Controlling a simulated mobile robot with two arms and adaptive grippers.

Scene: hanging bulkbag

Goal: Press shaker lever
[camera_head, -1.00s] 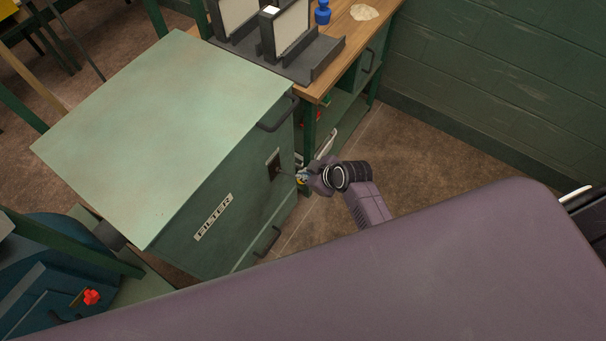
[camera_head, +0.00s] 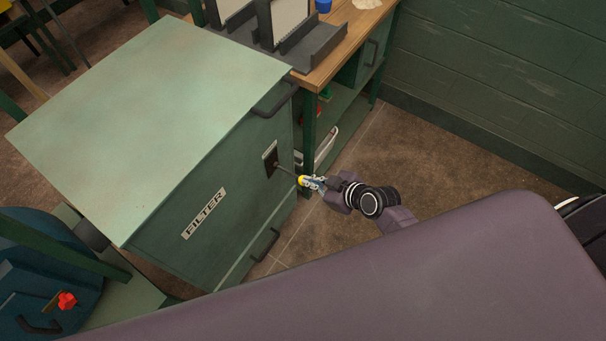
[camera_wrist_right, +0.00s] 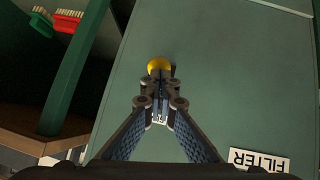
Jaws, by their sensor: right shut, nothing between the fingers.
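The green cabinet (camera_head: 225,222) marked FILTER has a dark plate on its front face. A thin lever (camera_head: 286,169) sticks out of the plate and ends in a yellow knob (camera_head: 301,181). My right gripper (camera_head: 308,182) is at the knob end, its fingers shut with nothing between them. In the right wrist view, the yellow knob (camera_wrist_right: 158,64) shows just beyond the closed fingertips (camera_wrist_right: 160,80), which partly cover it. I cannot tell whether they touch it. My left gripper is not in view.
A wooden workbench (camera_head: 340,66) with dark holders stands behind the cabinet. The cabinet has dark handles (camera_head: 265,245) on its front. A red brush (camera_wrist_right: 67,20) shows in the wrist view. The floor (camera_head: 440,160) right of the cabinet is clear.

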